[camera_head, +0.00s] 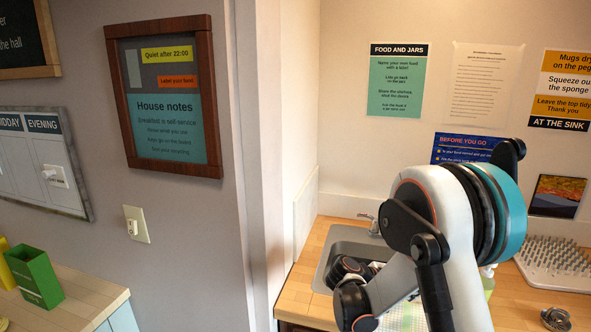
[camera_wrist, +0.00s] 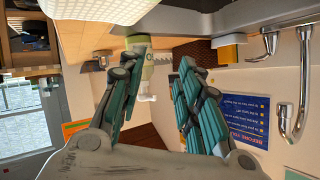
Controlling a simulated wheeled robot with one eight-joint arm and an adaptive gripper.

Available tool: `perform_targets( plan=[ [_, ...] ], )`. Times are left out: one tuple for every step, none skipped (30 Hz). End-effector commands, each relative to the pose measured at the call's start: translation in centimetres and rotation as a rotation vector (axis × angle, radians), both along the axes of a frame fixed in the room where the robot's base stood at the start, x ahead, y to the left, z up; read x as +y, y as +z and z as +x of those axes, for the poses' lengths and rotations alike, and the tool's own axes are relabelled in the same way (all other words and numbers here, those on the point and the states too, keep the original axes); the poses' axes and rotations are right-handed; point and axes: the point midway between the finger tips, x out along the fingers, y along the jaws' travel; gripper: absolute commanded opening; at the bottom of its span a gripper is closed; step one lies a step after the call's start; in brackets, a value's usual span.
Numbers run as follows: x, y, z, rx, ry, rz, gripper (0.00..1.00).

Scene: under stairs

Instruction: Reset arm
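My arm (camera_head: 455,240) is bent over the counter at the right of the head view. Its gripper cannot be clearly made out there. In the wrist view, which is upside down, my gripper (camera_wrist: 163,52) has its two teal-padded fingers spread apart. Nothing is held between them. A pale green pump bottle (camera_wrist: 155,72) shows in the gap, behind the fingers; whether they touch it cannot be told.
The sink (camera_head: 338,246) with its tap (camera_head: 368,222) is set in the wooden counter (camera_head: 305,284). A white pegged rack (camera_head: 555,262) stands at right. A green box (camera_head: 36,279) sits on the left counter. A yellow sponge (camera_wrist: 231,39) shows in the wrist view. Walls stand close behind.

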Motion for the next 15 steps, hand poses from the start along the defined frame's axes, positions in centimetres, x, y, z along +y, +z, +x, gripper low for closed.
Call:
perform_targets(
  plan=[
    [0.0, 0.3, -0.2, 0.013, 0.008, 0.006, 0.32],
    [0.0, 0.4, -0.3, 0.021, 0.014, 0.008, 0.32],
    [0.0, 0.7, -0.5, 0.036, 0.024, 0.014, 0.32],
    [0.1, 0.8, -0.6, 0.046, 0.031, 0.018, 0.32],
    [0.1, 1.0, -0.7, 0.057, 0.040, 0.023, 0.32],
    [0.1, 1.3, -0.8, 0.071, 0.052, 0.028, 0.32],
    [0.1, 1.4, -0.9, 0.084, 0.062, 0.033, 0.32],
    [0.2, 1.6, -1.1, 0.096, 0.071, 0.039, 0.32],
    [0.2, 1.9, -1.3, 0.116, 0.087, 0.046, 0.32],
    [0.3, 2.2, -1.5, 0.129, 0.099, 0.052, 0.32],
    [0.3, 2.4, -1.7, 0.144, 0.111, 0.058, 0.32],
    [0.4, 2.7, -2.1, 0.166, 0.130, 0.066, 0.32],
    [0.4, 3.0, -2.4, 0.183, 0.147, 0.074, 0.32],
    [0.5, 3.3, -2.7, 0.202, 0.166, 0.081, 0.32],
    [0.6, 3.8, -3.2, 0.230, 0.193, 0.092, 0.32]
  ],
)
